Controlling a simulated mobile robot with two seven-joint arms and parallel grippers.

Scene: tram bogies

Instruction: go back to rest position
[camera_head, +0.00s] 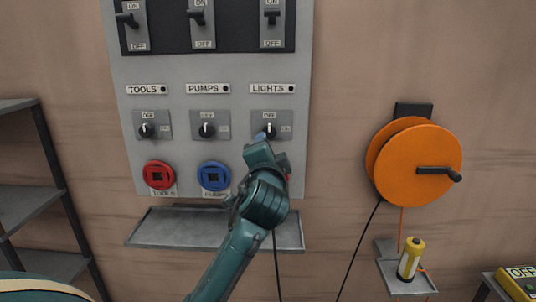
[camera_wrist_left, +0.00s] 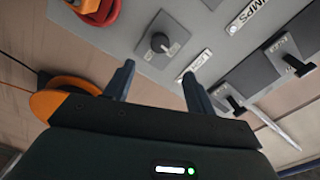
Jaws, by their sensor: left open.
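My left arm reaches up from the bottom of the head view, and its left gripper (camera_head: 266,147) is in front of the grey control panel (camera_head: 220,105), just below the lights knob (camera_head: 268,129). In the left wrist view the two fingers of this gripper (camera_wrist_left: 158,86) stand apart with nothing between them. A black rotary knob (camera_wrist_left: 160,42) on the panel lies beyond the fingertips, apart from them. A red part (camera_wrist_left: 97,10) shows at the top left there. The gripper hides most of the panel's area below the lights knob. My right gripper is not in view.
A grey shelf (camera_head: 150,228) juts out under the panel, partly behind my arm. An orange reel (camera_head: 415,160) with a crank hangs at right, above a small ledge with a yellow cylinder (camera_head: 411,258). Dark shelving (camera_head: 40,190) stands at left.

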